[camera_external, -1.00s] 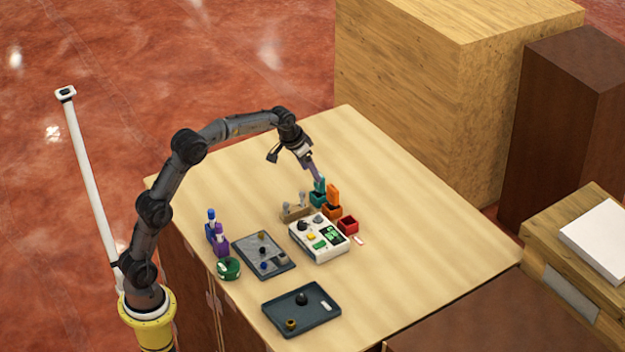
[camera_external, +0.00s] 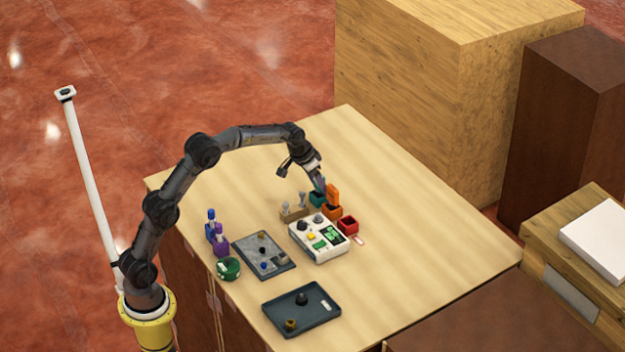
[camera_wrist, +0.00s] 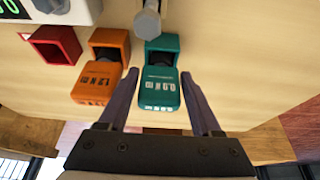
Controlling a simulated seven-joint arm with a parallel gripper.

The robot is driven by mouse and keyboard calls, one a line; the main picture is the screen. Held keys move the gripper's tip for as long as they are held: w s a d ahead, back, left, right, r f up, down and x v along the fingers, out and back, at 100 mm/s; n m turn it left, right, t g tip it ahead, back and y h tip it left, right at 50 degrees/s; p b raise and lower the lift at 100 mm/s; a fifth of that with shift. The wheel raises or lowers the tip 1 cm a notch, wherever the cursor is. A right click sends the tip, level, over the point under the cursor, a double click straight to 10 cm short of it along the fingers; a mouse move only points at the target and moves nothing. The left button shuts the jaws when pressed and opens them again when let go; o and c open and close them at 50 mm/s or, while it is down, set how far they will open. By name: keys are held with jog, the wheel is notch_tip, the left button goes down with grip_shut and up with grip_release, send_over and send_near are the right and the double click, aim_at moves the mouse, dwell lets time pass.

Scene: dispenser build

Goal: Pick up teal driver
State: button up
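The teal driver (camera_wrist: 159,96) stands in its teal square holder (camera_wrist: 172,43), with white markings on its handle. In the outside view the holder (camera_external: 316,200) shows at the far side of the parts, and my gripper (camera_external: 321,188) covers most of the driver. In the wrist view my gripper (camera_wrist: 160,88) is open, with one finger on each side of the teal driver's handle. The left finger lies between it and the orange driver (camera_wrist: 97,83). I see a narrow gap on both sides, but contact is hard to judge.
The orange driver's holder (camera_wrist: 110,43) and an empty red holder (camera_wrist: 55,44) stand in a row to the left. A grey-headed bolt (camera_wrist: 148,22) stands just beyond the teal holder. A white device (camera_external: 318,252) sits close by. The table's right side is clear.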

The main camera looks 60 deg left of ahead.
grip_shut()
jog(key=shift+r, duration=0.15)
notch_tip(320, 180, up, 10)
jog(key=shift+f, duration=0.1)
jog(key=shift+c, duration=0.4)
grip_release()
grip_shut()
